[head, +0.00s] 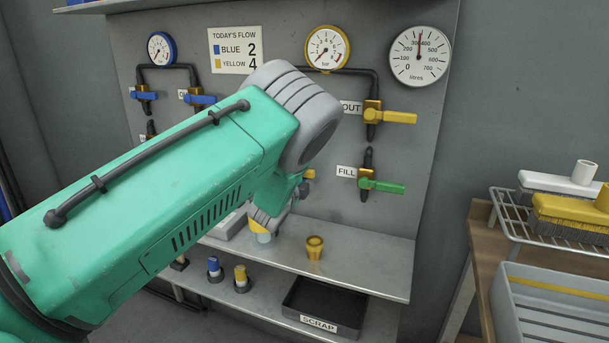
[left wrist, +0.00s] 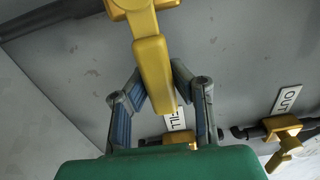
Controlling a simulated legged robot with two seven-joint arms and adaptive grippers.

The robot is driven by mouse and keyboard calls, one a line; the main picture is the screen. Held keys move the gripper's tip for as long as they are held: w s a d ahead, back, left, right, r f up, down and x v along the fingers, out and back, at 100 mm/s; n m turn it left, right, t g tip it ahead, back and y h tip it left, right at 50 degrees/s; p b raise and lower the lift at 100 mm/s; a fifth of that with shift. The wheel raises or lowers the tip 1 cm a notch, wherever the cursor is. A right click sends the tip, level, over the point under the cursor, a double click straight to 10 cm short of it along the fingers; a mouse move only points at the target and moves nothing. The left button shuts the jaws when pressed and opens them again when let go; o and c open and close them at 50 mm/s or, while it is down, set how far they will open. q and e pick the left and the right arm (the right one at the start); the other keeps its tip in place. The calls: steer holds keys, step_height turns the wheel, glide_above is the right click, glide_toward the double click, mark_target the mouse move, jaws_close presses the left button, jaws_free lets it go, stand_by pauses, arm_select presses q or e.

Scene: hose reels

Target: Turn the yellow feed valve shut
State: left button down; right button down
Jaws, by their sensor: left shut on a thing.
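In the left wrist view a yellow valve lever (left wrist: 153,75) hangs down from a brass-yellow valve body (left wrist: 133,6). My left gripper (left wrist: 152,88) is shut on this lever, with a finger on each side. In the head view my green left arm covers this valve and most of the gripper; only a small brass piece (head: 309,174) shows beside the arm. Another yellow lever, the OUT valve (head: 388,117), sticks out to the right; it also shows in the left wrist view (left wrist: 288,145). My right gripper is in neither view.
The green FILL lever (head: 382,186) sits below OUT. Above are the yellow-rimmed gauge (head: 327,48), the litres dial (head: 420,56) and the flow sign (head: 235,50), reading blue 2, yellow 4. A brass cup (head: 314,247) stands on the shelf above the scrap tray (head: 319,322). Brushes lie right.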

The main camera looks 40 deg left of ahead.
arm_select(q)
steer(key=shift+s+d+f, duration=0.2)
steer(key=shift+f, duration=0.45)
steer(key=c, duration=1.5)
jaws_free()
steer(key=shift+c, duration=0.2)
steer(key=shift+o, duration=0.9)
steer(key=shift+r, duration=0.4)
steer(key=v, duration=1.2)
steer(key=shift+f, duration=0.2)
